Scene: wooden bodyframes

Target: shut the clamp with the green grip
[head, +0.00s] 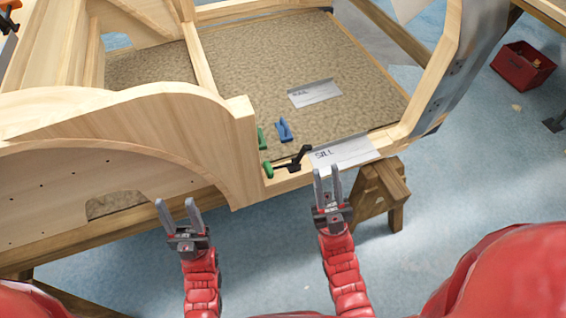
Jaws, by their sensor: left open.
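A black clamp (293,163) with a green grip (267,169) sits on the wooden sill at the foot of the upright post. Its green grip points left and its black arm sticks up to the right. Another green piece (261,139) stands just behind, partly hidden by the post. My left gripper (175,203) is open and empty, left of and nearer than the clamp. Neither touches the clamp.
A blue-gripped piece (284,130) stands on the brown floor panel behind the clamp. A sheet marked SILL (345,153) lies on the sill, another sheet (315,93) on the panel. A wooden trestle (384,190) stands below; a red crate (523,68) sits far right.

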